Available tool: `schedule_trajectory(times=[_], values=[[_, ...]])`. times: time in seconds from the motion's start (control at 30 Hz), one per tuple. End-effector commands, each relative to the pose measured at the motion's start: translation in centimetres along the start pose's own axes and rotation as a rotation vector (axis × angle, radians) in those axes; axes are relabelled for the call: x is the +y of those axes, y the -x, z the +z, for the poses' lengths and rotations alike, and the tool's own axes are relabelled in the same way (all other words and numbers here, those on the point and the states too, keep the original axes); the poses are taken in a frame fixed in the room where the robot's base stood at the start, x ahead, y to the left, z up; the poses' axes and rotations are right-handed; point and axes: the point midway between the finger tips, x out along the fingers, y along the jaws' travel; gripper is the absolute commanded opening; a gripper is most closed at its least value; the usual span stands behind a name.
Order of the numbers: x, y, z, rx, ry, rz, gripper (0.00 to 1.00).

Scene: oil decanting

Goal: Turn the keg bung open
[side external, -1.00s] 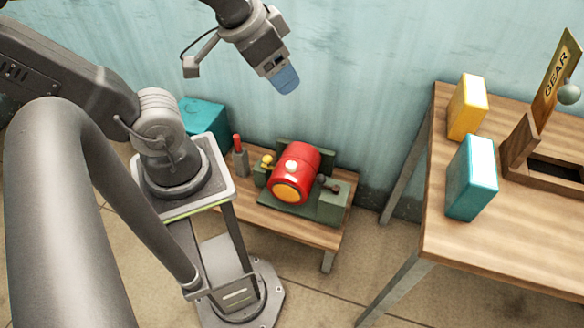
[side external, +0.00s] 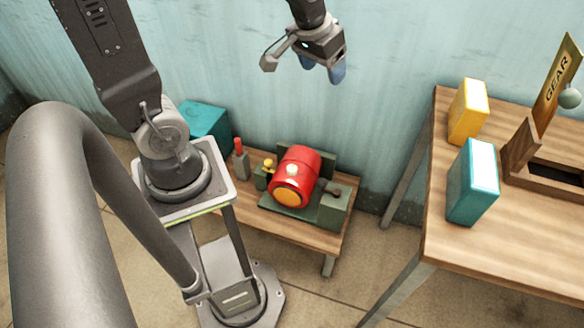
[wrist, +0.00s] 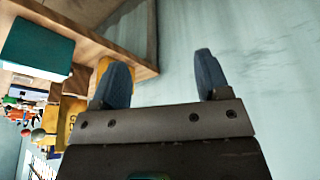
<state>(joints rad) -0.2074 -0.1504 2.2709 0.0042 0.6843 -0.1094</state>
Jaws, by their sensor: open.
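The red keg (side external: 304,164) lies in a green cradle (side external: 327,155) on the low wooden bench, its orange end (side external: 287,197) facing the camera. A small pale knob on top of the keg, which looks like the bung (side external: 292,169), is too small to show how far it is turned. My gripper (side external: 322,71) is open and empty, high above and to the right of the keg, near the wall. Its two blue fingers also show in the wrist view (wrist: 160,68), with nothing between them. The keg is not clearly seen in the wrist view.
A red-topped bottle (side external: 240,160) and a teal box (side external: 205,125) stand left of the keg. A small yellow knob (side external: 268,164) sits beside it. The right table (side external: 490,250) carries yellow (side external: 468,110) and teal (side external: 472,183) boxes. The air between gripper and keg looks clear.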

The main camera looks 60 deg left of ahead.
Motion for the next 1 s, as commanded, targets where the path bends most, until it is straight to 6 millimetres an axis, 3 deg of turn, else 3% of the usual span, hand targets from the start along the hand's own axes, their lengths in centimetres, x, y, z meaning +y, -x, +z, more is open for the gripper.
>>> schedule_trajectory(times=[0.03, 0.2, 0.4, 0.57, 0.73, 0.9, 1.0], values=[[-0.9, -2.1, -1.0, -0.029, 0.039, -0.013, 0.69], [-4.0, -8.7, -3.5, -0.089, 0.165, -0.046, 0.69], [-8.5, -17.6, -4.1, -0.159, 0.314, -0.082, 0.69], [-12.3, -25.0, -2.5, -0.216, 0.436, -0.107, 0.69], [-15.8, -32.2, 1.0, -0.269, 0.555, -0.129, 0.69], [-17.7, -36.8, 4.2, -0.302, 0.633, -0.142, 0.69], [-18.1, -38.0, 5.2, -0.31, 0.655, -0.146, 0.69]])
